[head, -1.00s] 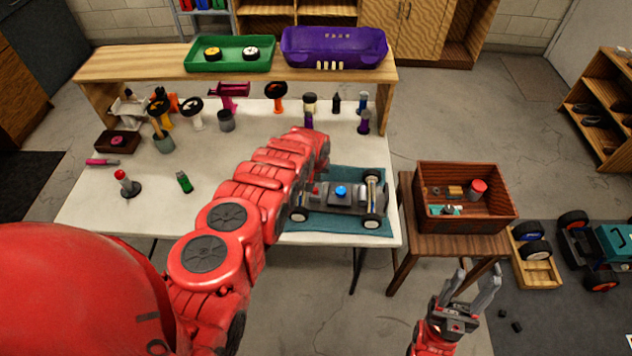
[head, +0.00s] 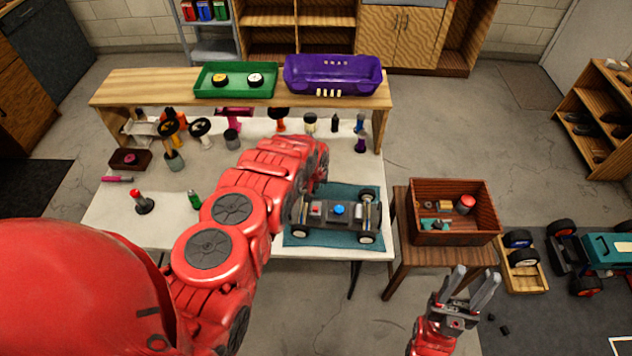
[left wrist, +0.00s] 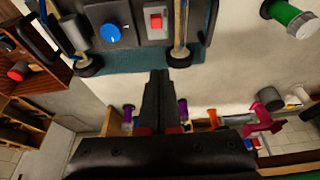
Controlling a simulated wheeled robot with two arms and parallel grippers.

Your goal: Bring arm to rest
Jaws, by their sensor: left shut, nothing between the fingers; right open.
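My left arm (head: 240,208) reaches from the lower left over the table to the upper left of the car chassis. Its gripper is hidden in the head view; in the left wrist view the left gripper (left wrist: 160,78) has its dark fingers together, empty, beside the chassis. The grey car chassis (head: 318,210), with a blue knob (head: 339,209), lies on a teal mat (head: 335,240). My right gripper (head: 475,278) is open and empty, in front of the small side table, its fingers pointing up and away.
The white table (head: 115,210) holds several tools. A raised wooden shelf (head: 140,90) carries a green tray (head: 207,92) and a purple car body (head: 333,75). A wooden crate (head: 425,238) stands on the side table (head: 400,265). Another car (head: 600,250) is at the right.

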